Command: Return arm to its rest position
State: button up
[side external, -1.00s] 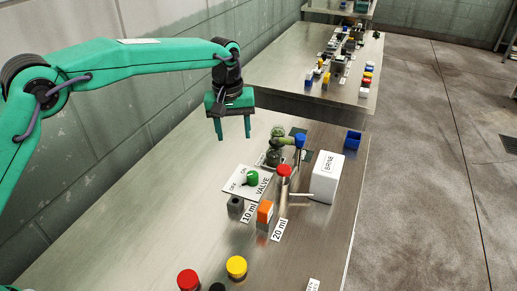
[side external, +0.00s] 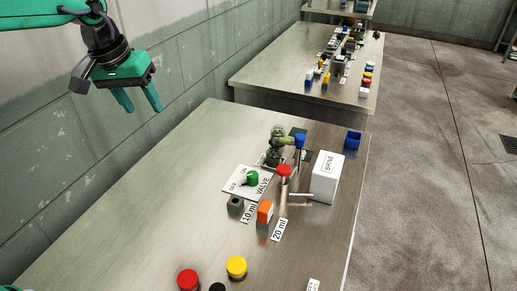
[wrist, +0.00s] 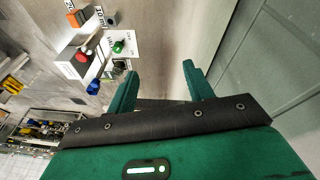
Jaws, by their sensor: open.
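My gripper (side external: 139,104) is at the upper left of the side external view, high above the left side of the metal table (side external: 130,200) near the wall. Its two green fingers are apart with nothing between them. In the wrist view my gripper (wrist: 160,82) also shows open and empty, with bare table and wall beyond the fingertips. The valve panel with its green knob (side external: 252,178) stands well to the right of and below my gripper. The panel also shows at the upper left of the wrist view, with the green knob (wrist: 118,46).
On the table stand a white BRINE box (side external: 327,178), a red-topped post (side external: 284,171), an orange-topped block (side external: 265,211), a grey block (side external: 235,206), a blue bin (side external: 353,140), and red (side external: 188,279) and yellow (side external: 236,267) caps. The table's left part is clear. A green wall (side external: 190,60) runs behind.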

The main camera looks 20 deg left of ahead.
jog(key=s+a+f+m+t, duration=0.1)
jog(key=s+a+f, duration=0.1)
jog(key=s, duration=0.8)
jog(key=s+a+f+m+t, duration=0.1)
jog(key=s+a+f, duration=0.1)
jog(key=s+a, duration=0.3)
jog(key=shift+s+a+f+m+y, duration=0.15)
jog(key=shift+s+a+m+y, duration=0.2)
jog(key=shift+s, duration=2.05)
